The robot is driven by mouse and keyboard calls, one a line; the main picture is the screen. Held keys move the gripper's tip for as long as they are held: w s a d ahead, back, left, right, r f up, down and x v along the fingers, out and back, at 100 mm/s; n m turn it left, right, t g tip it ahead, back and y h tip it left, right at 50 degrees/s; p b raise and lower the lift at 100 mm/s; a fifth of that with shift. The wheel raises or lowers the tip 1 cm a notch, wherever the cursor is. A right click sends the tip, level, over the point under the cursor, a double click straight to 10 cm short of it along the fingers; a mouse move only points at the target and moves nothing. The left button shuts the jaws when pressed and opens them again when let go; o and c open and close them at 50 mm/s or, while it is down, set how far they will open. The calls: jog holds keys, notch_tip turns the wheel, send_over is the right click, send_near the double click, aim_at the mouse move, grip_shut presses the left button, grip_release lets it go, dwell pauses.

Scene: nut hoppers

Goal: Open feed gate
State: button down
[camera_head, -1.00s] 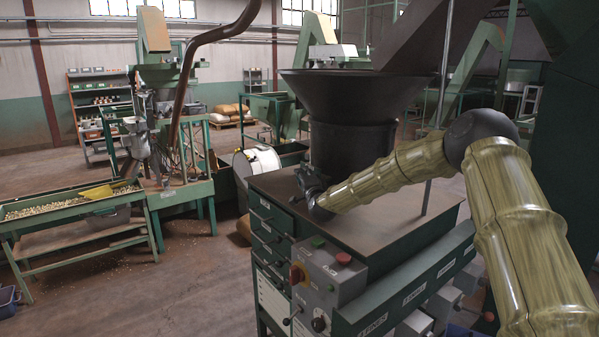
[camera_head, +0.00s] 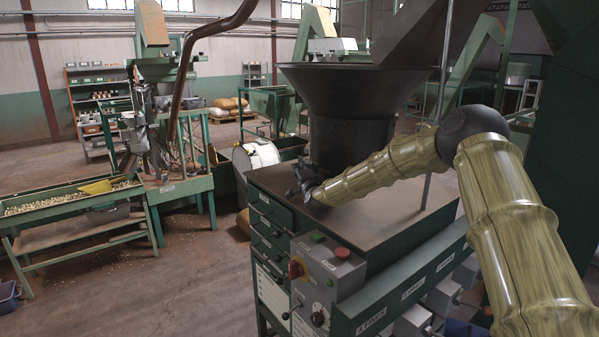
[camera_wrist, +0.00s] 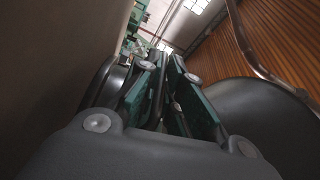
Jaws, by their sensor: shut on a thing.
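A black funnel-shaped hopper (camera_head: 352,105) stands on the brown top of a green machine cabinet. My gripper (camera_head: 303,182) is low at the left front of the hopper's base, just above the cabinet top. In the wrist view my gripper (camera_wrist: 167,92) shows two fingers with green pads, close together. They are shut on a small dark part between them, apparently the feed gate's handle. That part is almost fully hidden by the fingers, and the gate plate cannot be made out. A dark curved surface lies beside the fingers in the wrist view.
A control box (camera_head: 325,270) with a red button and a red knob is at the cabinet's front corner. Labelled drawers (camera_head: 270,233) run down its left side. A thin upright rod (camera_head: 437,120) stands right of the hopper. A nut trough (camera_head: 75,200) is far left, with open floor between.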

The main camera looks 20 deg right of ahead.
jog(key=s+a+b, duration=0.1)
jog(key=a, duration=0.1)
jog(key=a+b, duration=0.1)
jog(key=a, duration=0.1)
jog(key=s+a+b, duration=0.1)
jog(key=a, duration=0.2)
jog(key=shift+s+f, duration=0.1)
jog(key=shift+s, duration=0.2)
jog(key=c, duration=1.8)
grip_release()
jog(key=shift+d, duration=0.1)
jog(key=shift+c, duration=0.2)
jog(key=shift+d, duration=0.1)
jog(key=s, duration=1.2)
jog(key=shift+a+f, duration=0.25)
jog(key=shift+f, duration=0.2)
jog(key=shift+r, duration=0.1)
